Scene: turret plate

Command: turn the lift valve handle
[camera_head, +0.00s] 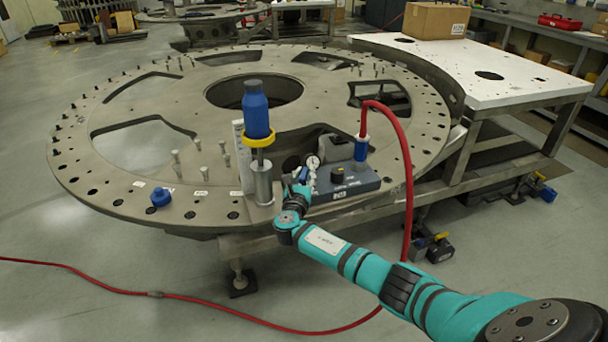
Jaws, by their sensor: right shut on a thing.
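My right arm comes in from the lower right, and its teal gripper (298,186) is at the left end of the grey control box (350,188), near the plate's front edge. A small blue lever, which looks like the lift valve handle (303,174), stands at the gripper's tip. The gripper is shut on it, though the fingers are small and partly hidden by the wrist. The box also carries a gauge (313,163) and a black knob (337,174). My left gripper is not in view.
A metal post with a yellow collar (259,141) and blue top (256,108) stands just left of the gripper. The large round turret plate (185,100) lies behind, with a white table (480,75) at right.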

